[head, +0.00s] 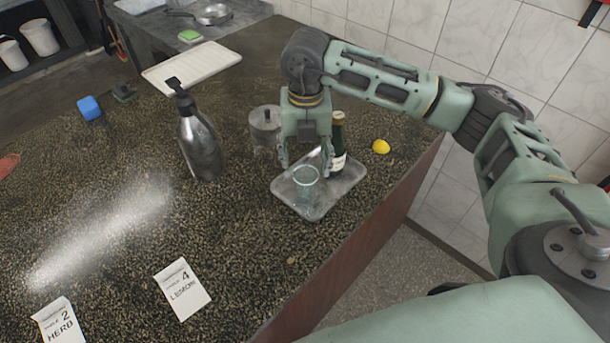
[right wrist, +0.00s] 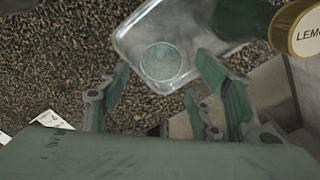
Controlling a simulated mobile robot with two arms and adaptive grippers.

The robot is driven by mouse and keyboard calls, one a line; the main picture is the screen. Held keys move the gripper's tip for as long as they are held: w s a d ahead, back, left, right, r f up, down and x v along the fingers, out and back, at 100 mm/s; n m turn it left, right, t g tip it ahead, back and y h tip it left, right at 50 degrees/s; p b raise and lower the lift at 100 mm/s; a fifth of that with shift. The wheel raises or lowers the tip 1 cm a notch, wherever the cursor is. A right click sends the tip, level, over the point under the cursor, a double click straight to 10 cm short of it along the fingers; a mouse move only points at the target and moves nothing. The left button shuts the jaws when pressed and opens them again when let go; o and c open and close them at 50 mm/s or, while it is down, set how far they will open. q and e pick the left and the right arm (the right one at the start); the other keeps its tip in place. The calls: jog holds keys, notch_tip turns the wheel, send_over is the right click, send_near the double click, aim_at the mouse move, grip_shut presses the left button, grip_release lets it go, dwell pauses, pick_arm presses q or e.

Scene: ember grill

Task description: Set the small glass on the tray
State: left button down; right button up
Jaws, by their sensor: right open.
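The small glass (head: 306,181) is clear and slightly green. It stands upright on the grey metal tray (head: 345,183), toward the tray's near left part. In the right wrist view the glass (right wrist: 161,62) shows as a round rim over the tray (right wrist: 135,42). My right gripper (head: 306,168) is open above the tray, just behind the glass in the head view. Its fingers (right wrist: 165,95) are apart in the wrist view with nothing held between them. My left gripper is not in view.
A green bottle (head: 338,145) stands on the tray close to my right gripper. A metal canister (head: 266,126), steel pump bottle (head: 197,140) and lemon (head: 381,146) are nearby. Label cards (head: 182,289) lie at the front. The counter's right edge drops off near the tray.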

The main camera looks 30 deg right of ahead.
notch_tip(320, 180, up, 5)
jog(key=shift+b, duration=0.55)
